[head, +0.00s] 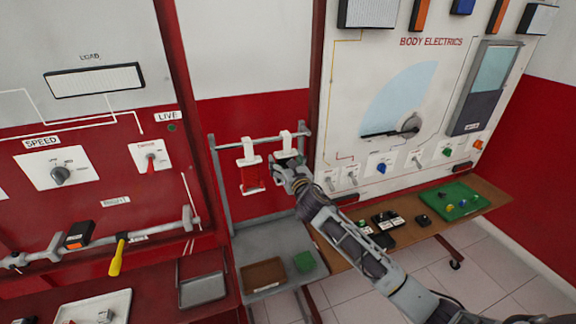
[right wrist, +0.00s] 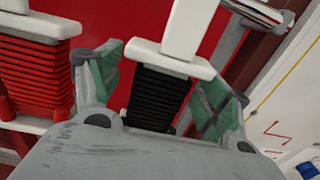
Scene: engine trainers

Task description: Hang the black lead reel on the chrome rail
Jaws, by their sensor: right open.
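The chrome rail (head: 268,139) runs across a stand between the two panels; its end also shows in the right wrist view (right wrist: 258,12). The black lead reel (right wrist: 158,97) has a white top flange and a white hook strap (head: 286,141), whose top appears to sit over the rail. A red reel (head: 251,176) hangs to its left and also shows in the right wrist view (right wrist: 32,68). My right gripper (head: 287,158) is open, its green-padded fingers (right wrist: 163,88) on either side of the black reel, apparently not clamping it. My left gripper is out of view.
The body electrics panel (head: 345,100) stands close on the right. A wooden bench (head: 480,187) with a green tray (head: 467,207) lies below it.

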